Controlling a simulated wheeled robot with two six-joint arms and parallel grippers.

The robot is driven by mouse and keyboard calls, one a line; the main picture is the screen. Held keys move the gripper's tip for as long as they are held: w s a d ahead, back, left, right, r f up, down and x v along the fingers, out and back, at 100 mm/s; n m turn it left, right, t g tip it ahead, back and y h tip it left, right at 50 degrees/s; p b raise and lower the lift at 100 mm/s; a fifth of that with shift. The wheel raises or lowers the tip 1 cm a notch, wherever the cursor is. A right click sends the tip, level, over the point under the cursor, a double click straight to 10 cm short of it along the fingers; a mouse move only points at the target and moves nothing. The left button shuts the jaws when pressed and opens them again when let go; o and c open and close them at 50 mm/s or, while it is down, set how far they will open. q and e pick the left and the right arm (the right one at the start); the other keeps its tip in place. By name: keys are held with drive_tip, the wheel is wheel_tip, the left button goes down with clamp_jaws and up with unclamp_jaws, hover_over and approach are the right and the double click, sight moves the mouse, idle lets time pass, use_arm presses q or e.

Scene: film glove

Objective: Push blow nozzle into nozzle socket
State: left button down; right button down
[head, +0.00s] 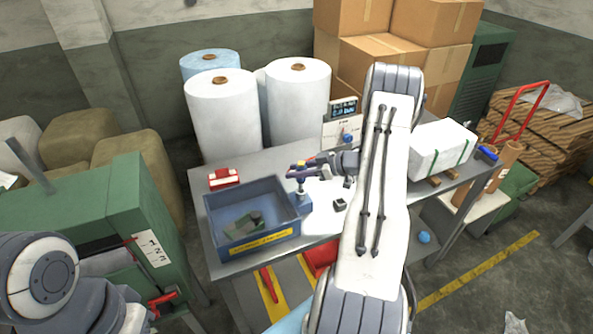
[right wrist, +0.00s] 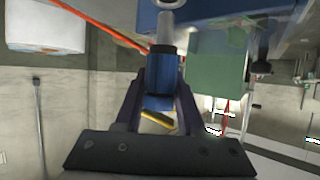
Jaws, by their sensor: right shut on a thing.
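My right gripper (head: 299,170) reaches left over the bench and is shut on the blow nozzle (head: 301,184), a small upright piece. In the right wrist view, the nozzle (right wrist: 160,75) shows as a blue body between the two dark fingers, with a grey metal stem at its far end. The stem points at a blue block with a grey round part, which looks like the nozzle socket (right wrist: 170,4). In the head view, the socket (head: 303,204) is a blue post below the nozzle. I cannot tell whether the stem is inside it or just above. My left gripper is out of view.
A blue bin (head: 222,212) with dark and green items stands left of the socket. A red and white box (head: 224,178) lies behind it. A small dark block (head: 340,204) and a white wrapped package (head: 442,147) are to the right. Large film rolls (head: 222,112) stand behind the bench.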

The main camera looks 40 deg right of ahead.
drive_tip(key=shift+p, duration=0.3)
idle(0.7)
drive_tip(key=shift+f+b, duration=1.1)
drive_tip(key=shift+f, duration=0.65)
drive_tip(key=shift+c, duration=2.2)
unclamp_jaws()
drive_tip(key=b+v, duration=0.3)
drive_tip(key=v, duration=0.7)
drive_tip(key=shift+s, duration=0.2)
